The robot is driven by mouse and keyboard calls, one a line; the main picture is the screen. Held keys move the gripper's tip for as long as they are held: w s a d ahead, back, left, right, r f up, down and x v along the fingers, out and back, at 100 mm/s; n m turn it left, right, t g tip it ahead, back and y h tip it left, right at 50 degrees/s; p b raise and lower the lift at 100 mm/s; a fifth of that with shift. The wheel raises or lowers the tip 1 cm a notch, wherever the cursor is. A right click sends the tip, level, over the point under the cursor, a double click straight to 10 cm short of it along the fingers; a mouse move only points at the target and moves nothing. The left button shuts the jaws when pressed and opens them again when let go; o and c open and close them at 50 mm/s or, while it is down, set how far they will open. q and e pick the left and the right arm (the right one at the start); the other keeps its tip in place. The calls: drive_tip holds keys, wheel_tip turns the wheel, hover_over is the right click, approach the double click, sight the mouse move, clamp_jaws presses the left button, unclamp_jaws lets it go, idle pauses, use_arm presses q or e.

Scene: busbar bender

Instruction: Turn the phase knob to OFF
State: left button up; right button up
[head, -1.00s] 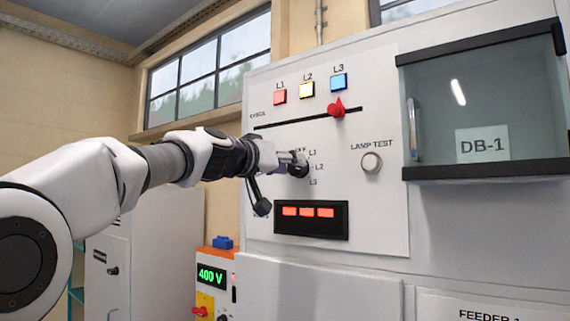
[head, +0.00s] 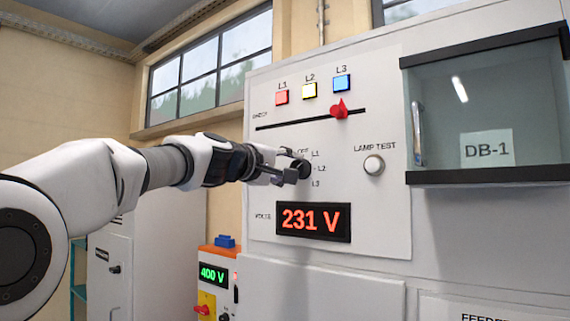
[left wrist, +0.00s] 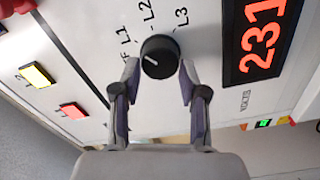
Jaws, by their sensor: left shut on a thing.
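The phase knob (head: 305,169) is a round black knob on the white panel, with OFF, L1, L2 and L3 marked around it. In the left wrist view the knob (left wrist: 162,57) has a short white pointer line on the side facing OFF and L1; I cannot tell exactly which mark it meets. My left gripper (head: 293,166) is at the knob, its fingers on either side of it and shut on it. The fingers partly hide the OFF lettering. The wrist view shows both fingertips (left wrist: 160,69) at the knob's edges. My right gripper is not in view.
A display (head: 313,222) below the knob reads 231 V. A lamp test button (head: 374,165) is to the right, a red slider (head: 340,109) above. A glass-fronted box (head: 485,105) marked DB-1 protrudes at right. An orange-topped unit (head: 213,271) reads 400 V.

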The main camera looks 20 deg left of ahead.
use_arm(q)
drive_tip(key=n+p, duration=0.1)
drive_tip(key=n, duration=0.4)
drive_tip(key=shift+r+n, duration=0.15)
drive_tip(key=shift+n, duration=0.15)
drive_tip(key=n+p, duration=0.1)
drive_tip(key=n, duration=0.3)
drive_tip(key=shift+w+d+n, duration=0.1)
drive_tip(key=shift+w+n, duration=0.05)
drive_tip(key=shift+n, duration=0.25)
drive_tip(key=shift+p, duration=0.3)
